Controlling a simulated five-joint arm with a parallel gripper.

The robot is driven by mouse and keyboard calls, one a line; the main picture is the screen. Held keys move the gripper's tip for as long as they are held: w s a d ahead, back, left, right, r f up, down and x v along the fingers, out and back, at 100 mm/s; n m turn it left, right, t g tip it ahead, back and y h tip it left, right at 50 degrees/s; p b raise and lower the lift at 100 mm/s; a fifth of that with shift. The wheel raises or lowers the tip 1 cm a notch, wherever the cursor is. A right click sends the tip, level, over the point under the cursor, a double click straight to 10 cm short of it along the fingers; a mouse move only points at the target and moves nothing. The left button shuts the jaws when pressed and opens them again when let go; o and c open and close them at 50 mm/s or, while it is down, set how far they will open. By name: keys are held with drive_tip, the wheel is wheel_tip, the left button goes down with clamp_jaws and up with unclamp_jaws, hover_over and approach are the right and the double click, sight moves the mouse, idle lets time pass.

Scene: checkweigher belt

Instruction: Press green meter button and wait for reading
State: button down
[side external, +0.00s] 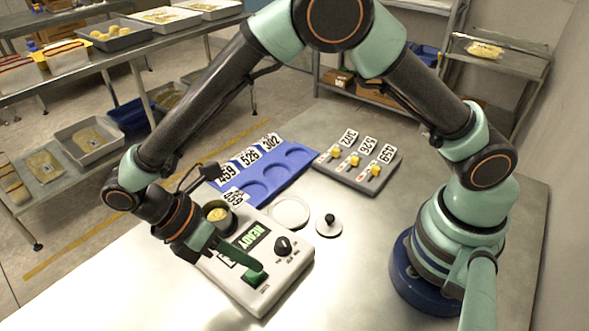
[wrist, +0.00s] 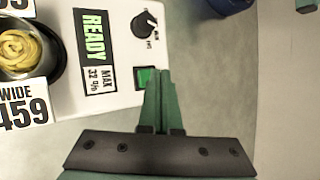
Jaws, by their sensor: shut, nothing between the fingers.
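The white meter (side external: 225,279) stands on the steel table, with a display (side external: 244,243) reading READY in green. The wrist view shows the same display (wrist: 93,38) with "MAX 32" and a small unit below it. The green button (side external: 253,280) is at the meter's near corner and also shows in the wrist view (wrist: 145,78), partly hidden by a finger. My gripper (side external: 259,267) is shut and empty, its green fingertips (wrist: 160,76) right at the button. I cannot tell whether they touch it. A black knob (side external: 283,246) sits beside the display.
A dark cup (side external: 219,216) of yellow noodles sits at the meter's far end by a 459 label. Behind are a blue tray (side external: 292,158) with round recesses and a grey panel (side external: 376,184) with yellow parts. A white ring (side external: 290,212) and black-knobbed disc (side external: 328,229) lie right.

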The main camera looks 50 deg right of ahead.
sight(250, 275)
drive_tip(key=shift+f, duration=0.1)
drive_tip(key=shift+f, duration=0.35)
drive_tip(key=shift+f, duration=0.45)
idle(0.8)
drive_tip(key=shift+r, duration=0.9)
drive_tip(key=shift+r, duration=2.5)
